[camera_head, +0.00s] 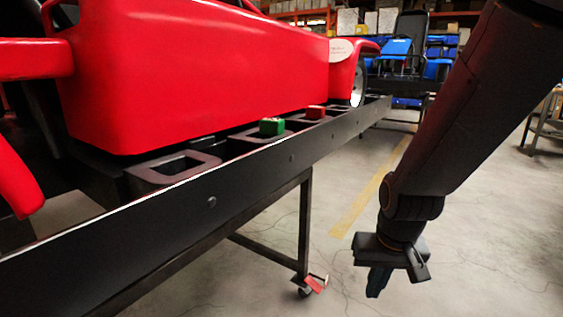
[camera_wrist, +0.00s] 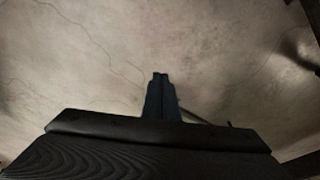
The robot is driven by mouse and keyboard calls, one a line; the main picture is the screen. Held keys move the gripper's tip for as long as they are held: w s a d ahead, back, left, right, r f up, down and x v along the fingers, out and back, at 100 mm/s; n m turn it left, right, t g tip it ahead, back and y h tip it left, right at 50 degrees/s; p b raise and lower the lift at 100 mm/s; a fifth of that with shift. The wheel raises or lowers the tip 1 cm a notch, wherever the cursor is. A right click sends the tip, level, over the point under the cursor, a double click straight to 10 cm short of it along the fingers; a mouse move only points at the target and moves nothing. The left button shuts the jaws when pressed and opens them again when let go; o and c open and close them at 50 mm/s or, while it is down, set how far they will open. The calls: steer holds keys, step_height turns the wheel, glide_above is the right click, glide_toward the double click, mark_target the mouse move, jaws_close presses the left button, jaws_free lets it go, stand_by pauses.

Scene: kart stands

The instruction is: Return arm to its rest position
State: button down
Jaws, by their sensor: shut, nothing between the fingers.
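My gripper (camera_head: 376,284) hangs at the lower right in the head view, pointing down beside the black kart stand (camera_head: 225,190) and apart from it. Its fingers are together and empty. In the wrist view the shut fingers (camera_wrist: 159,80) stand out against bare concrete floor. My arm slants down from the upper right corner of the head view to the gripper.
A red kart body (camera_head: 190,70) rests over the stand. A green block (camera_head: 272,127) and a red block (camera_head: 316,112) sit on the stand's edge. A caster (camera_head: 305,291) is under its leg. Floor around my gripper is clear. A workbench (camera_head: 547,125) stands far right.

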steer(key=s+a+r+n+g+y, duration=0.15)
steer(key=s+a+n, duration=0.25)
steer(key=s+a, duration=0.55)
steer(key=s+a+r+n+g+h, duration=0.1)
steer(key=s+a+r+n, duration=0.4)
steer(key=a, duration=0.7)
steer(key=s+d+r+m+p, duration=0.1)
steer(key=d+r+m+p, duration=0.6)
steer(key=d+r+p, duration=1.4)
step_height(320, 180, up, 4)
steer(key=p, duration=1)
steer(key=shift+s+f+m, duration=0.25)
steer(key=shift+m, duration=0.15)
